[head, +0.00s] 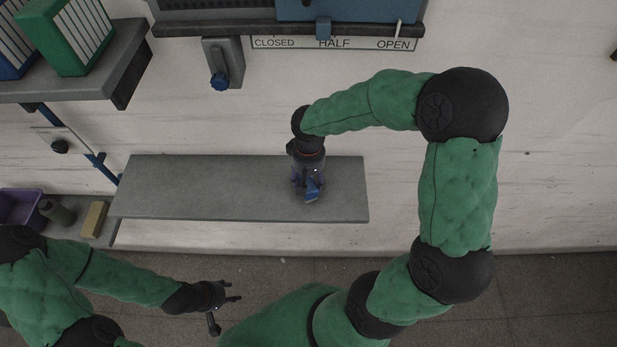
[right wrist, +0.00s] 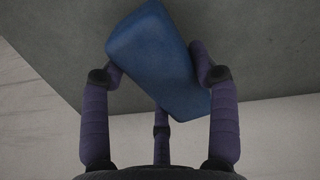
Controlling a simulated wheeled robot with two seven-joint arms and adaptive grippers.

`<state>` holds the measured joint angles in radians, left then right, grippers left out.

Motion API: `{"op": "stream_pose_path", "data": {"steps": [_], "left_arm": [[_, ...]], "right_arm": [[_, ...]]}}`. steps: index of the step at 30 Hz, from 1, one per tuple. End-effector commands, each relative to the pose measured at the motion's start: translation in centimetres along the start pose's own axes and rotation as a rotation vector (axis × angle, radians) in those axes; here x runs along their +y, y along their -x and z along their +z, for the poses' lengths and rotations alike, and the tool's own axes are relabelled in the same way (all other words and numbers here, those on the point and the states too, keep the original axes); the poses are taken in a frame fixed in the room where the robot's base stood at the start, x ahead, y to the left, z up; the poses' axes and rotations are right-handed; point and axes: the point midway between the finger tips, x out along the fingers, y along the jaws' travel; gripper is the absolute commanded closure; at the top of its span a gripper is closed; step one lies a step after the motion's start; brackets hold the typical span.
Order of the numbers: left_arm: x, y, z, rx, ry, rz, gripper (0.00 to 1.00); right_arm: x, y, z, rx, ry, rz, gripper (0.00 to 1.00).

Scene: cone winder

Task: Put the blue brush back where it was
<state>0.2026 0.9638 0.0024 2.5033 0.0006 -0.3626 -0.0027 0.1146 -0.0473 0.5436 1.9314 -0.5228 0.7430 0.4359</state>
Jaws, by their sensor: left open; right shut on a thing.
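The blue brush (head: 312,190) is in my right gripper (head: 309,186), over the right part of a grey shelf (head: 200,185). In the right wrist view the brush shows as a blue block (right wrist: 160,58), tilted between the fingers of the gripper (right wrist: 160,80), with the grey shelf surface (right wrist: 255,45) behind it. I cannot tell whether the brush touches the shelf. My left gripper (head: 233,298) is open and empty, low in the head view, in front of the shelf and over the floor.
At the left are binders (head: 65,35), a purple bin (head: 20,207), a green bottle (head: 58,212) and a tan block (head: 95,219). The shelf's left part is clear.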

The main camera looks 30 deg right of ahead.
Motion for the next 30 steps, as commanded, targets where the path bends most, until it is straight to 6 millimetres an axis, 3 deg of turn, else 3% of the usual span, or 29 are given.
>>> {"op": "stream_pose_path", "data": {"steps": [9, 10, 12, 25, 30], "left_arm": [[-0.1, -0.3, 0.0, 0.0, 0.0, 0.0, 0.54], [-0.1, -0.3, 0.0, 0.0, 0.0, 0.0, 0.54], [-0.1, -0.2, 0.0, 0.0, 0.0, 0.0, 0.54], [0.0, 0.0, 0.0, 0.0, 0.0, 0.0, 0.54], [0.0, 0.1, 0.0, 0.0, 0.0, 0.0, 0.54]], "right_arm": [[0.0, -0.3, 0.0, 0.001, -0.001, 0.0, 0.66], [0.0, -0.3, 0.0, 0.001, -0.001, 0.0, 0.37], [0.0, -0.2, 0.0, 0.001, -0.001, 0.0, 0.17], [0.0, 0.1, 0.0, 0.0, -0.001, 0.0, 0.16], [0.0, 2.0, -0.1, 0.005, -0.001, 0.001, 0.16]]}}
